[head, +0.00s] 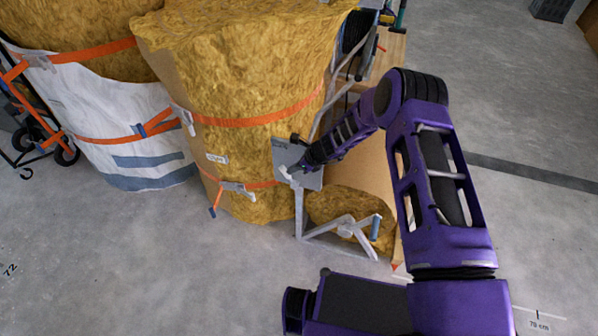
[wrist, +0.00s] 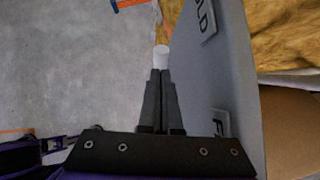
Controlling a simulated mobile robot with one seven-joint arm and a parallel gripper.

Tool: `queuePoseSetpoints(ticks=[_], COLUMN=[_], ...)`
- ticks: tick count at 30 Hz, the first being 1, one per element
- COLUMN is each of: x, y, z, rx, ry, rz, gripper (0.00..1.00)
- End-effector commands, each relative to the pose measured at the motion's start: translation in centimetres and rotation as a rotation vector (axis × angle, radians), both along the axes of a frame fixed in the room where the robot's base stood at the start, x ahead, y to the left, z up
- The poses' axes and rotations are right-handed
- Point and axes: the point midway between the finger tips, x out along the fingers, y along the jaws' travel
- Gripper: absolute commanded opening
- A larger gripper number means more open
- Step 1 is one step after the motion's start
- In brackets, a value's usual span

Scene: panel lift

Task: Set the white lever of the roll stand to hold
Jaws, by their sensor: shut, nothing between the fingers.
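The roll stand's grey plate (head: 284,154) stands upright in front of a large yellow roll. In the wrist view the plate (wrist: 240,75) runs along the right side. It bears a label ending in "LD" (wrist: 206,18) near the top and one starting with "F" (wrist: 220,122) lower down. The white lever (head: 285,173) shows at the plate's lower left; its round white end (wrist: 161,53) is just beyond my fingertips. My gripper (wrist: 160,72) is shut and empty, beside the plate's face. I cannot tell whether it touches the lever. The lever's pivot is hidden.
The yellow roll (head: 240,90) has orange straps around it. A white-wrapped roll (head: 130,120) stands to its left, and an orange cart (head: 35,125) further left. The stand's grey frame (head: 340,240) reaches the floor. Open concrete floor lies in front and left.

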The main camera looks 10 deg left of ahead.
Motion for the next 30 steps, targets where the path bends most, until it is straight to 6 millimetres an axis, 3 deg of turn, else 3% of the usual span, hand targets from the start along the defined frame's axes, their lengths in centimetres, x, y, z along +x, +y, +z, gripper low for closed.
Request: queuePoseSetpoints(ticks=[12, 30], x=[0.1, 0.2], y=[1.5, 1.9], z=[-0.1, 0.3], rx=[0.002, 0.010], ry=[-0.001, -0.002], rz=[0.001, 0.002], gripper=[0.00, 0.00])
